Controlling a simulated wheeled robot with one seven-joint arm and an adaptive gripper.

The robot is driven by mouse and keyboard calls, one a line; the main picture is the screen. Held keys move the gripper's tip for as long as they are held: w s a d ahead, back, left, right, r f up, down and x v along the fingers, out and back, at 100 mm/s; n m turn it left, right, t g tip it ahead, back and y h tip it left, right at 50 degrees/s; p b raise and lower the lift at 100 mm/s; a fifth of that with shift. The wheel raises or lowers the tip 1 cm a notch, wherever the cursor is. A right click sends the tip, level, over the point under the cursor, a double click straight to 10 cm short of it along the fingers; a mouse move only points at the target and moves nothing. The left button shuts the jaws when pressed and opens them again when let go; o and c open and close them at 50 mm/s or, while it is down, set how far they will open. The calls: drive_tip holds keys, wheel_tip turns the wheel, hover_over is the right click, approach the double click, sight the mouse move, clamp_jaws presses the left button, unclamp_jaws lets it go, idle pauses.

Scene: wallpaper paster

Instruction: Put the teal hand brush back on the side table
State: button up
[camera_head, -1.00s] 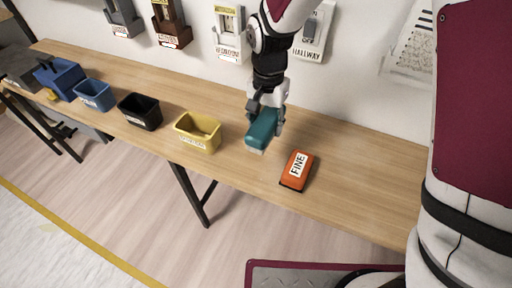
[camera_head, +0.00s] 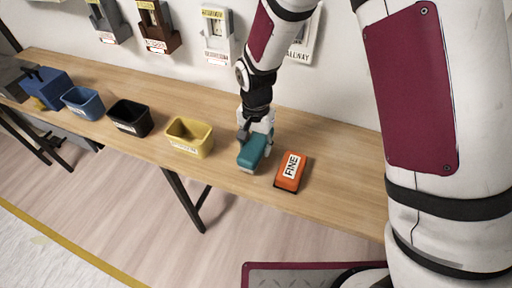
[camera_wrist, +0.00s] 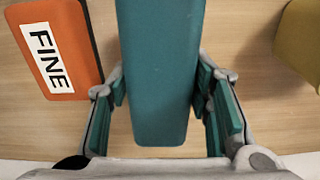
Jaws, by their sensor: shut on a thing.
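The teal hand brush (camera_head: 251,153) is held in my gripper (camera_head: 257,138), over the long wooden table (camera_head: 340,160), near its front edge and left of the orange block. In the wrist view the brush (camera_wrist: 160,70) is a long teal block running down between the two fingers (camera_wrist: 162,105), which close on its sides. I cannot tell whether its underside touches the table. I cannot tell whether this table is the side table; no separate one is clearly seen.
The orange block marked FINE (camera_head: 291,172) lies just right of the brush. A yellow bin (camera_head: 189,138), a black bin (camera_head: 131,118) and a blue bin (camera_head: 83,103) stand to the left. Labelled holders (camera_head: 217,32) hang on the wall behind. The tabletop right of the orange block is clear.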

drive_tip(key=shift+f, duration=0.85)
drive_tip(key=shift+f, duration=0.55)
drive_tip(key=o, duration=1.2)
drive_tip(key=shift+r, duration=0.1)
